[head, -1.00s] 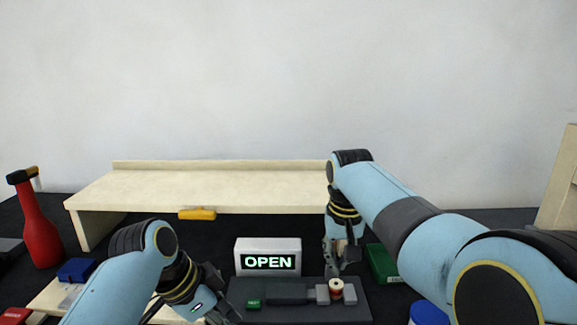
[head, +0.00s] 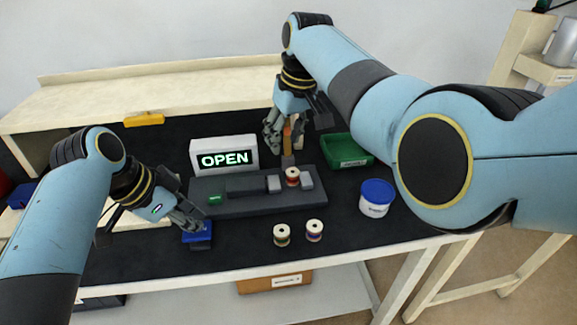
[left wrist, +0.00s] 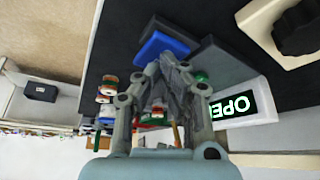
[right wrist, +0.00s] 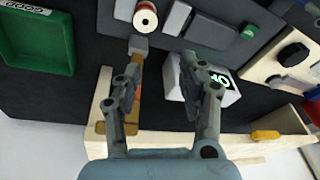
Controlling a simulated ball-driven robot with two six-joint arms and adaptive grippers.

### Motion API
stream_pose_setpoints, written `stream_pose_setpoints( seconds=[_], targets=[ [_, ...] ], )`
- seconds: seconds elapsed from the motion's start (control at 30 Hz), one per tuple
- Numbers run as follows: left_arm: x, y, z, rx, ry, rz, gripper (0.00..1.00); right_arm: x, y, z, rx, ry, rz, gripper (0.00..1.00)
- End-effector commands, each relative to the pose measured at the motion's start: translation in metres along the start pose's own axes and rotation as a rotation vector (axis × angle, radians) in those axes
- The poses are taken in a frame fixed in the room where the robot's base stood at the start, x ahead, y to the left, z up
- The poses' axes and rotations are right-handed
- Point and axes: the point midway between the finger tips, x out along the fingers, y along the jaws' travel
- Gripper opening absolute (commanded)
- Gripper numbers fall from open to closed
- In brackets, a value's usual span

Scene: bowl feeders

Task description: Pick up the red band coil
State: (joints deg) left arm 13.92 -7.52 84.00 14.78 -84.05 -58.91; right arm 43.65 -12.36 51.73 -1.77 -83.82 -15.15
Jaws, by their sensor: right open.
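A coil with a red band (head: 292,176) stands on the dark grey fixture (head: 240,207), beside light grey blocks. It also shows at the top of the right wrist view (right wrist: 145,20). Another coil with reddish and blue bands (head: 314,231) stands on the black table mat, next to a coil with a green band (head: 282,236). My right gripper (head: 296,132) is open and empty, behind the fixture and apart from the coil; its fingers (right wrist: 160,68) show wide apart.
An OPEN sign (head: 224,156) stands behind the fixture. A brown-handled tool with a grey head (right wrist: 138,46) lies near my right fingers. A green tray (head: 347,151) and a blue-lidded tub (head: 376,197) are at right. A raised pale shelf (head: 200,75) spans the back.

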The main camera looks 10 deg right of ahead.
Motion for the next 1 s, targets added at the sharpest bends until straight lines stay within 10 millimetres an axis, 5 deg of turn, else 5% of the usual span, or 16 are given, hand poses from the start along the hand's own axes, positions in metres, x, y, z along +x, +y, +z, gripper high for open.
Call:
stream_pose_setpoints(
  seconds=[0.17, 0.37, 0.53, 0.8, 1.0],
  targets=[
    [0.002, 0.001, 0.003, -0.002, -0.006, 0.004, 0.00, -0.029, 0.016, 0.007, -0.349, 0.159, -0.113, 0.41],
    [0.002, 0.002, 0.003, -0.002, -0.006, 0.004, 0.00, -0.049, 0.036, 0.042, -0.584, 0.295, -0.151, 0.41],
    [0.002, 0.002, 0.003, -0.002, -0.006, 0.005, 0.00, -0.026, 0.045, 0.066, -0.564, 0.265, -0.152, 0.41],
    [0.002, 0.002, 0.003, -0.002, -0.006, 0.004, 0.00, 0.020, 0.035, 0.056, -0.563, 0.261, -0.152, 0.41],
    [0.002, 0.001, 0.003, -0.002, -0.006, 0.004, 0.00, 0.034, 0.032, 0.052, -0.562, 0.263, -0.151, 0.41]
  ],
)
